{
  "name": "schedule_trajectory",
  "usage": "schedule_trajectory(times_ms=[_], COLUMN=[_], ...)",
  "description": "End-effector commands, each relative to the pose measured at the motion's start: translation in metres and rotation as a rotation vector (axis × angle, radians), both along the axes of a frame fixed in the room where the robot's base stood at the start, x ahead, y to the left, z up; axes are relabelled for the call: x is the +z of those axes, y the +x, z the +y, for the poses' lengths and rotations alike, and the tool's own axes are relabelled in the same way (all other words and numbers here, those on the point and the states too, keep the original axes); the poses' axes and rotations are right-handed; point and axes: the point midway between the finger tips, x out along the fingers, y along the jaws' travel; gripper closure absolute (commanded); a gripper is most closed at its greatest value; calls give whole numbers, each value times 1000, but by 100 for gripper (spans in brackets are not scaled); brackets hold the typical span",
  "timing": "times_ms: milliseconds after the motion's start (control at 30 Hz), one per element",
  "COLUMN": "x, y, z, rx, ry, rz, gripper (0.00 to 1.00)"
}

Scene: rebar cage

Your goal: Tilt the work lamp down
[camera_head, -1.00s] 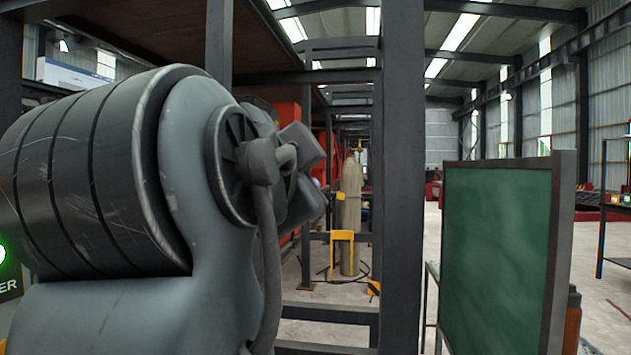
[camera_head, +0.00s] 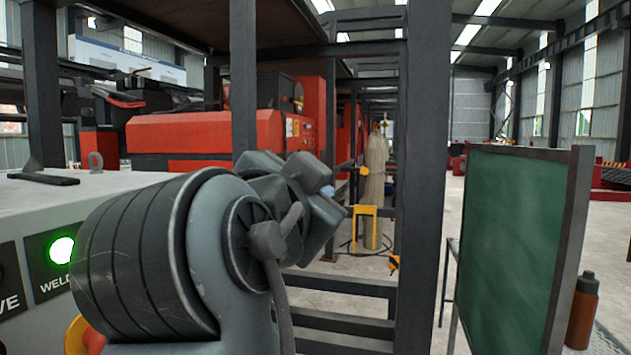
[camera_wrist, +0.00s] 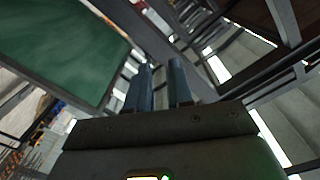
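I cannot make out the work lamp in either view. In the wrist view, the two blue-grey fingers of my gripper (camera_wrist: 161,72) stand apart with a clear gap, and nothing shows between them. They point up toward dark steel beams and the roof. In the head view, my own arm fills the lower left and middle, and the gripper's fingers cannot be made out there. What lies behind my arm is hidden.
A panel with a lit green light (camera_head: 62,250) and a partly cut-off red-and-yellow button (camera_head: 84,337) is at left. A steel post (camera_head: 424,170) stands right of my arm. A framed green board (camera_head: 515,245) is at right, with an orange-brown bottle (camera_head: 582,312) beside it.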

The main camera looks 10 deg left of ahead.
Motion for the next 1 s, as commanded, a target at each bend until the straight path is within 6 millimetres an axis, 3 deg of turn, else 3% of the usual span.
schedule_trajectory(times_ms=[33, 100, 300, 500, 800, 1000], x=[-9, -27, -61, -79, -46, -43], y=[-7, -16, -34, -53, -68, -55], z=[16, 30, 52, 69, 95, 94], rx=[12, 19, 38, 55, 18, 12], ry=[-120, -270, -547, -750, -744, -744], rz=[28, 47, 69, 73, 77, 79], gripper=[79, 79, 79, 79, 79, 79])
